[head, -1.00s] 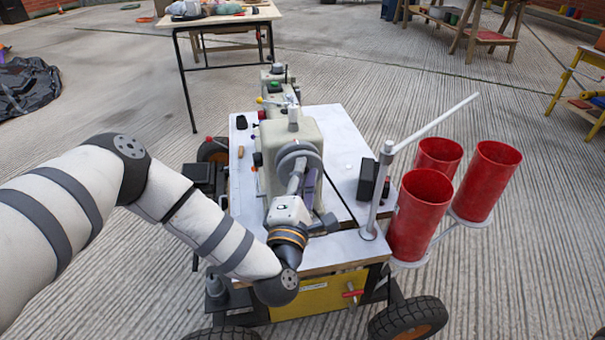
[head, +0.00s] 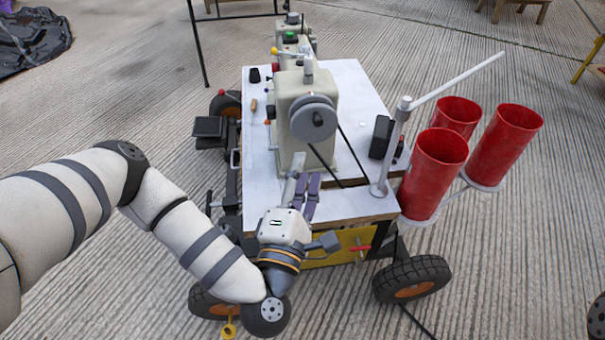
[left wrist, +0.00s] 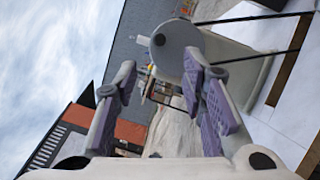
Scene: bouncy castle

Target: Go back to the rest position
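My left gripper (head: 308,186) is at the near edge of the white cart top, in front of the beige machine (head: 294,106) with its grey round wheel. Its purple-padded fingers point toward the machine. The left wrist view shows the two fingers (left wrist: 163,80) spread apart with nothing held between them. The grey wheel (left wrist: 178,50) shows beyond the fingertips there; I cannot tell the exact gap. My right gripper is not in view.
The wheeled cart's white top (head: 350,88) is close ahead. A slanted white rod (head: 452,82) and several red cylinders, one at the front (head: 433,175), stick out on its right. A black box (head: 381,137) stands on the top. Bare ribbed floor (head: 520,260) lies right.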

